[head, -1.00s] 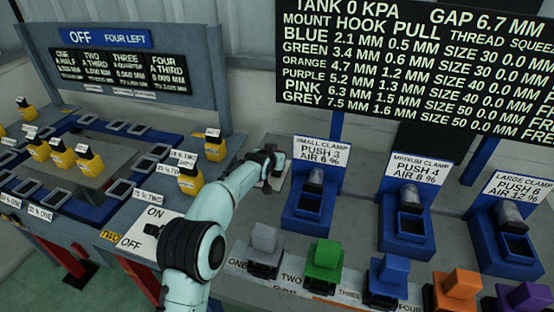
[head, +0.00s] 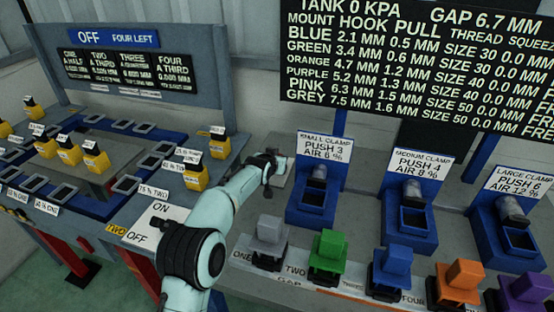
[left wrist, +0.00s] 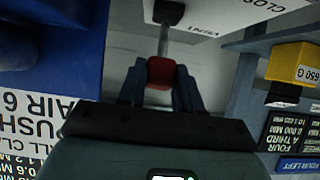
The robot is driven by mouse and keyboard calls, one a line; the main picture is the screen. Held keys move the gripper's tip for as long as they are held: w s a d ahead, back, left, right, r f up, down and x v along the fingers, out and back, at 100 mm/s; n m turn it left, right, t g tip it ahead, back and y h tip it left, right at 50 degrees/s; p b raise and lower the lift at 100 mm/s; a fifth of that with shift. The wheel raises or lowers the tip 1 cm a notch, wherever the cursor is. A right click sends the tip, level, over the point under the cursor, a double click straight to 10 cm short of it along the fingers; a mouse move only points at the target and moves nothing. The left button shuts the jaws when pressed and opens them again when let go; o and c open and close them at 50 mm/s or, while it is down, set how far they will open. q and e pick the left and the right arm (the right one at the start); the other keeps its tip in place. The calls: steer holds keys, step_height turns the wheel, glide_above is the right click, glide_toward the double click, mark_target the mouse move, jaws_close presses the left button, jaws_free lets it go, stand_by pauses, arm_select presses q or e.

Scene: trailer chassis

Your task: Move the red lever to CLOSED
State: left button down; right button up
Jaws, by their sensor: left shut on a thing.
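The red lever's grip (left wrist: 161,72) is a red block on the end of a grey rod, in the left wrist view. The rod runs up to a dark mount on a pale plate (left wrist: 215,12), where part of a word like CLOSED shows upside down at the edge. My left gripper (left wrist: 161,88) is shut on the red grip, one dark finger on each side. In the head view my left arm reaches over the bench to the left gripper (head: 275,162); the lever is hidden there behind my wrist. My right gripper is in neither view.
A blue small clamp (head: 311,204) stands just right of my left gripper. Several coloured blocks, such as a green one (head: 326,246), line the bench's front. Yellow weights (head: 194,172) and an ON/OFF panel (head: 150,224) lie to the left. A black board (head: 420,55) stands behind.

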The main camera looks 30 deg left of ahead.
arm_select(q)
steer(key=shift+s+f, duration=0.2)
steer(key=shift+f, duration=0.55)
steer(key=c, duration=0.8)
jaws_free()
steer(key=shift+o, duration=0.2)
steer(key=shift+w+r, duration=0.15)
steer(key=shift+s+d+r, duration=0.2)
steer(key=shift+s+r, duration=0.25)
steer(key=shift+r, duration=0.05)
steer(key=v, duration=1.2)
